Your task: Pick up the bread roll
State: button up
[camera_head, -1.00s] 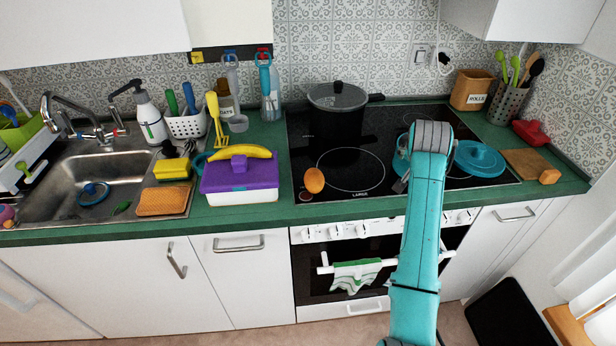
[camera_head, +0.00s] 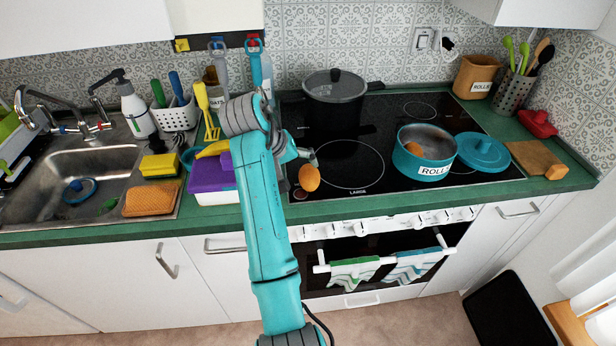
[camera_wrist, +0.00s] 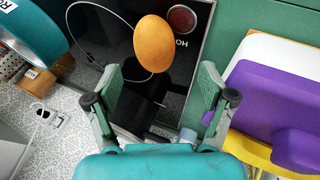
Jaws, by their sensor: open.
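A smooth orange-brown bread roll (camera_head: 309,178) sits on the left front part of the black hob. It also shows in the wrist view (camera_wrist: 154,43), just beyond and between my fingertips. My gripper (camera_wrist: 162,80) is open and empty, with one finger toward each side of the roll and not touching it. In the head view my gripper is mostly hidden behind my arm, close to the roll's left. A similar brown roll (camera_head: 413,148) lies inside the teal pot (camera_head: 425,168), which is labelled "ROLLS".
A purple-lidded box (camera_head: 207,176) stands left of the hob. A black pot (camera_head: 335,105) with a lid stands behind the roll. A teal lid (camera_head: 483,153) lies right of the teal pot. The hob between the roll and the teal pot is clear.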

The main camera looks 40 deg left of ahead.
aim_at(305, 174)
jog(key=shift+w+x, duration=0.15)
jog(key=shift+x, duration=1.35)
jog(key=shift+w+x, duration=0.15)
jog(key=shift+x, duration=1.4)
jog(key=shift+r, duration=0.15)
jog(key=c, duration=1.3)
